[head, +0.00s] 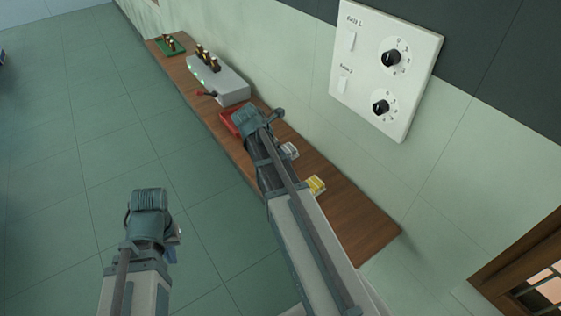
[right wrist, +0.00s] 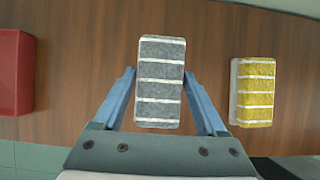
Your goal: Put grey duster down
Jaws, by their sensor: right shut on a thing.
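The grey duster (right wrist: 161,84) is a block with white stripes, lying between the fingers of my right gripper (right wrist: 160,76) in the right wrist view. The fingers are shut on its two long sides. In the head view the grey duster (head: 290,150) shows small beside my right arm, over the wooden shelf (head: 355,220). I cannot tell whether it touches the shelf. My left gripper (head: 173,243) hangs over the floor at the lower left, mostly hidden by its own arm. I see nothing in it, and its fingers are not clear.
A yellow duster (right wrist: 256,92) with white stripes lies right of the grey one. A red tray (right wrist: 12,72) is to the left. Farther along the shelf stand a grey box (head: 222,82) and a green tray (head: 169,48). A white dial panel (head: 385,70) hangs on the wall.

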